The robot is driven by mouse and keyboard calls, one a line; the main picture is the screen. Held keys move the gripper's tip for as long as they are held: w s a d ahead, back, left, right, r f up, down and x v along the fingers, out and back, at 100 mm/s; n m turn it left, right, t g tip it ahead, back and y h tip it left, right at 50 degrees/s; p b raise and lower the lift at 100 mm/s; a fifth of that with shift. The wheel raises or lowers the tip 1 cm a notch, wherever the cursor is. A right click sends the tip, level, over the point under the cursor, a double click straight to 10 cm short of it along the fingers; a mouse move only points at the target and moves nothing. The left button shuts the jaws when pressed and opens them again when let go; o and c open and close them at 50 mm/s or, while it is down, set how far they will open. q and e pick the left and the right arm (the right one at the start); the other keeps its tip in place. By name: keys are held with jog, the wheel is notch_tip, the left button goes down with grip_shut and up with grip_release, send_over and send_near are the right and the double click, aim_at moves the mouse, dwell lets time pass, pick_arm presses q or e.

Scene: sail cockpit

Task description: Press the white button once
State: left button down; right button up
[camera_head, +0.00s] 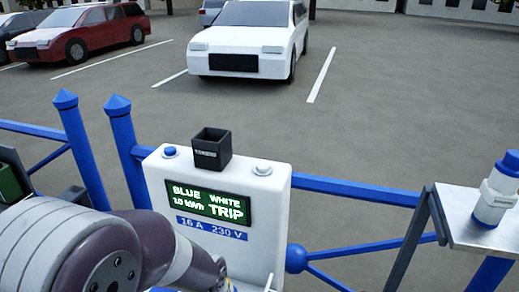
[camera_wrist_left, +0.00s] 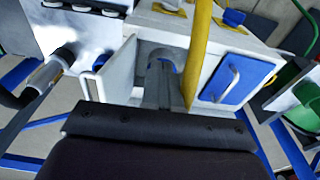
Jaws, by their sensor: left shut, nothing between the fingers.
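A white pedestal (camera_head: 158,178) stands in front of me. The white button (camera_head: 263,168) is on its top at the right, and a blue button (camera_head: 170,152) is at the left. Its green-lit display (camera_head: 208,203) reads "BLUE 1.0 kWh" and "WHITE TRIP". My left arm comes in low from the left, in front of the pedestal and below the buttons; its fingertips cannot be made out in the head view. In the left wrist view my left gripper (camera_wrist_left: 165,72) is shut and empty, close to the pedestal. My right gripper is out of view.
A small black open box (camera_head: 211,150) stands on the pedestal between the buttons. A blue railing (camera_head: 350,190) runs behind. A blue-and-white connector (camera_head: 495,195) stands at right.

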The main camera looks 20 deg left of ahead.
pick_arm(q)
notch_tip(320, 180, up, 36)
jog(key=r+n+t+h+p, duration=0.1)
jog(key=n+t+h+p, duration=0.45)
jog(key=n+p, duration=2.05)
send_over(260, 167)
jog(key=p, duration=0.4)
jog(key=m+t+y, duration=0.2)
jog(key=m, duration=0.2)
jog(key=shift+f+g+h, duration=0.25)
jog(key=shift+f, duration=0.05)
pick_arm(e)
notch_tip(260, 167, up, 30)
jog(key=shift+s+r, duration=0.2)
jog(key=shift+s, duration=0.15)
pick_arm(q)
jog(key=shift+f, duration=0.1)
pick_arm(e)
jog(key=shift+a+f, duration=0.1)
pick_arm(q)
notch_tip(260, 167, down, 8)
jog(key=b, duration=0.7)
jog(key=shift+f+b, duration=0.3)
jog(key=shift+b, duration=0.1)
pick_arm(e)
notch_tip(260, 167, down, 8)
pick_arm(q)
jog(key=shift+f, duration=0.1)
